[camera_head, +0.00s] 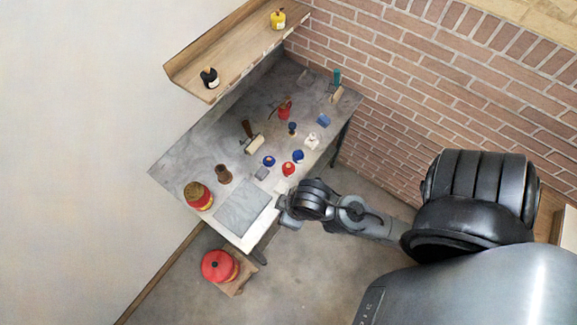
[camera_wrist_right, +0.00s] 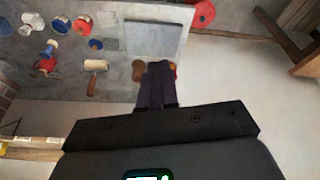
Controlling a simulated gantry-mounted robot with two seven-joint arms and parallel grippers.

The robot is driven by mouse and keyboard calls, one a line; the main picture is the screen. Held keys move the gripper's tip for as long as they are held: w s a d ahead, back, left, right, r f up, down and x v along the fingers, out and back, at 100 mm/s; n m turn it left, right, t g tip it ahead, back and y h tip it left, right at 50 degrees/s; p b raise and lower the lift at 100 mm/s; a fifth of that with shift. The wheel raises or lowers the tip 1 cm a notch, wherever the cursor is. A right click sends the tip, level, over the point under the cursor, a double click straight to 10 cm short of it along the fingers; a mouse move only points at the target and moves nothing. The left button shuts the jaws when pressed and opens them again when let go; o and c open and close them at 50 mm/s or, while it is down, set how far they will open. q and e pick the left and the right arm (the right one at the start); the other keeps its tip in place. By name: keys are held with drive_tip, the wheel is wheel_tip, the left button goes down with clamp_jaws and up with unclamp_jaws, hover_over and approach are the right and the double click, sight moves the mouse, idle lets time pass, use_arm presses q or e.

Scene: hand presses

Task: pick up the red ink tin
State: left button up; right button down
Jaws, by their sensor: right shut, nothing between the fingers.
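The red ink tin (camera_head: 288,169) is a small red tin on the grey bench top, near its front edge and right of the grey slab. It also shows in the right wrist view (camera_wrist_right: 83,26), toward the upper left. My right gripper (camera_wrist_right: 159,64) is shut and empty, its dark fingers together, apart from the tin. In the head view my right wrist is at the bench's front edge, right of the slab; the fingertips are not clear there. My left gripper is not in view.
The grey slab (camera_head: 243,208) is bare. A shelf (camera_head: 230,60) runs above the back.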

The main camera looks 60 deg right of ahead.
drive_tip(key=c, duration=1.8)
unclamp_jaws()
drive_tip(key=o, duration=1.6)
